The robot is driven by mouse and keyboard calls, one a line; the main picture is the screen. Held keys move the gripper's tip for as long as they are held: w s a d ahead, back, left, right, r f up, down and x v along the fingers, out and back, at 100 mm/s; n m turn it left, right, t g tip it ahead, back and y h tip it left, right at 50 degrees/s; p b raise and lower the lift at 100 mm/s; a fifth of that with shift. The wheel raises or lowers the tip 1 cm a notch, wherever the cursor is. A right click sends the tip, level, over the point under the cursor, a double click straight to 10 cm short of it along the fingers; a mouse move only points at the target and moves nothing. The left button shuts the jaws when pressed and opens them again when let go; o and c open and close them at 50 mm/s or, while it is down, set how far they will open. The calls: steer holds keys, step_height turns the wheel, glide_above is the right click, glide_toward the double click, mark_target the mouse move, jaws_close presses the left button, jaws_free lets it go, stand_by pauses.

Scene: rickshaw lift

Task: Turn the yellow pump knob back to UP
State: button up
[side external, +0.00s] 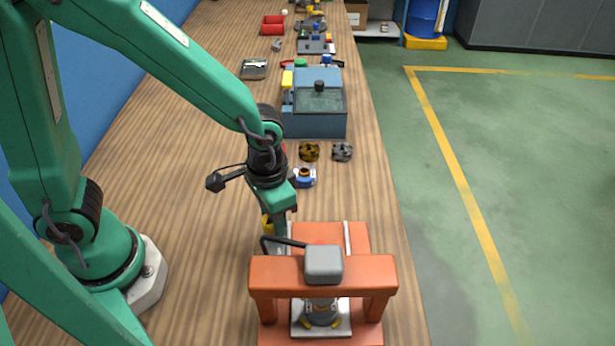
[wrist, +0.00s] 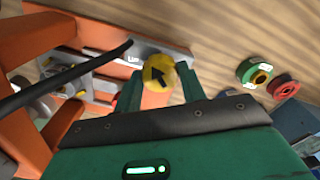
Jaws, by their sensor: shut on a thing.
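In the side view my gripper (side external: 279,235) reaches down at the left of the orange press frame (side external: 372,270). Only a sliver of the yellow knob (side external: 266,226) shows there, beside the finger.
A black hose (wrist: 65,76) runs from the plate across the frame. A grey block (side external: 323,262) sits on the crossbeam. A blue and white part (side external: 305,179), a brown part (side external: 309,152) and a blue tank (side external: 315,125) stand farther back.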

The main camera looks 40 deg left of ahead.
steer(key=n, duration=0.4)
steer(key=shift+n, duration=0.3)
steer(key=n, duration=0.4)
stand_by(0.3)
steer(key=o, duration=1)
steer(key=shift+c, duration=0.2)
steer(key=shift+r, duration=0.1)
steer(key=shift+r, duration=3.85)
